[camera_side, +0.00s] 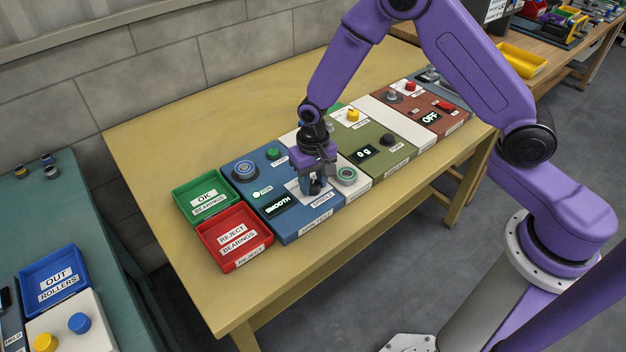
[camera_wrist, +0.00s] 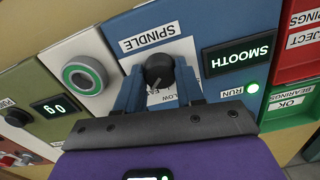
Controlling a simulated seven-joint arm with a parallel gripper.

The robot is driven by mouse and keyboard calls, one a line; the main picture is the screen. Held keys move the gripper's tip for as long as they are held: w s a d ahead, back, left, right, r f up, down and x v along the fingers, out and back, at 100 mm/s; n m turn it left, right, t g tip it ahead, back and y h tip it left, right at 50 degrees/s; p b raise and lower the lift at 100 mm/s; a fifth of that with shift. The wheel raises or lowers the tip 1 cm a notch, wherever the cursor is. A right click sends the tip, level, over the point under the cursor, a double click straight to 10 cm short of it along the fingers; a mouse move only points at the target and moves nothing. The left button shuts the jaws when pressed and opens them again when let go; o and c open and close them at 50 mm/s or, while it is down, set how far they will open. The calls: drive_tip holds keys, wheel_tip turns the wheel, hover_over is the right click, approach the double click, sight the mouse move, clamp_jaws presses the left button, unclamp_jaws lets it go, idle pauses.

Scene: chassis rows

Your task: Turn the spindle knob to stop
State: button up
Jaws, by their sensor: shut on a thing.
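The spindle knob (camera_wrist: 158,69) is black and round, on a white plate in the blue panel (camera_wrist: 130,22). A "SPINDLE" label (camera_wrist: 150,37) sits beside it. Its pale pointer mark points to the lower left in the wrist view. Part of a "LOW" marking shows by the right finger; other markings are hidden. My gripper (camera_wrist: 160,83) has its two blue fingers on either side of the knob, shut on it. In the side view my gripper (camera_side: 314,186) points down over the blue panel and hides the knob. The green RUN lamp (camera_wrist: 252,88) is lit. The display (camera_wrist: 237,55) reads "SMOOTH".
A green-ringed fixture (camera_side: 347,175) sits close to the right of my gripper. Green OK (camera_side: 184,190) and red REJECT (camera_side: 259,257) bins stand left of the blue panel. An olive panel (camera_side: 372,166) and a red-brown panel (camera_side: 436,101) lie to the right. The table front is clear.

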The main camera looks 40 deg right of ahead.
sight(313, 184)
drive_tip(key=n, duration=0.9)
drive_tip(key=shift+n, duration=0.3)
drive_tip(key=n, duration=0.5)
drive_tip(key=shift+n, duration=2.4)
drive_tip(key=o, duration=1)
drive_tip(key=shift+o, duration=0.2)
drive_tip(key=shift+r, duration=0.15)
wheel_tip(313, 184, up, 17)
